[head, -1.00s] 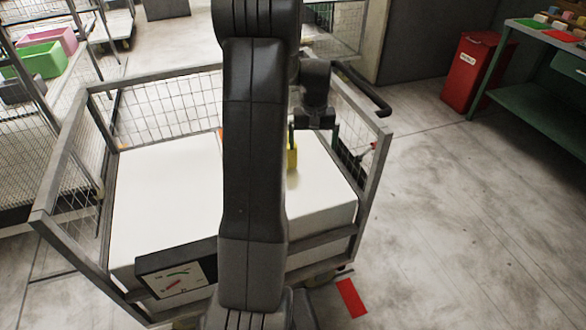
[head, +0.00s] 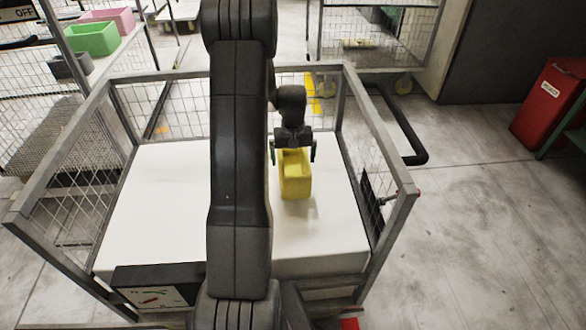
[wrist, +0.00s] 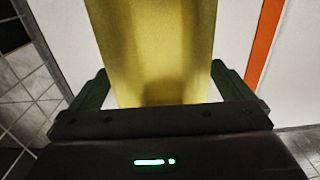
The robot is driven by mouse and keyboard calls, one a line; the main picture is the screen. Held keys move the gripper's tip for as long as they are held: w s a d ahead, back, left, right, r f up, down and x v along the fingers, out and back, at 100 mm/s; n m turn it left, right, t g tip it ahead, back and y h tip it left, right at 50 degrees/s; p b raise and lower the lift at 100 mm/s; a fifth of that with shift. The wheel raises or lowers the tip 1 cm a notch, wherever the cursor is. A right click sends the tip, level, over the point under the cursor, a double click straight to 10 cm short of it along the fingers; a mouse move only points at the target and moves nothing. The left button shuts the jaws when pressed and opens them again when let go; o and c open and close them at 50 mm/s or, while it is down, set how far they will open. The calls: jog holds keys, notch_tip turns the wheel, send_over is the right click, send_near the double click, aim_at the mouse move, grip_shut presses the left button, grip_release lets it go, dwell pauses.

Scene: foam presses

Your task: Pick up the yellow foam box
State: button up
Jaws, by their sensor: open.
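The yellow foam box (head: 296,182) stands on the white top surface inside the wire cage cart, right of my arm in the head view. In the wrist view the yellow foam box (wrist: 158,50) fills the middle, running up out of the frame. My gripper (head: 293,155) is at the box's upper far end, with one green finger on each side. In the wrist view my gripper (wrist: 160,88) is open, with visible gaps between both fingers and the box. The box's far side is partly hidden by the gripper.
The cart's metal rail (head: 380,150) and mesh walls surround the white surface (head: 155,205). A dial panel (head: 155,293) is at the front. A red bin (head: 550,105) stands at right. Green (head: 94,38) and pink (head: 110,18) bins are at upper left. White surface beside the box is clear.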

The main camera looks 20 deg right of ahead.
aim_at(293, 173)
notch_tip(293, 173, down, 4)
jog(key=shift+w+f, duration=0.15)
jog(key=shift+c, duration=0.2)
jog(key=c, duration=0.8)
jog(key=shift+o, duration=0.2)
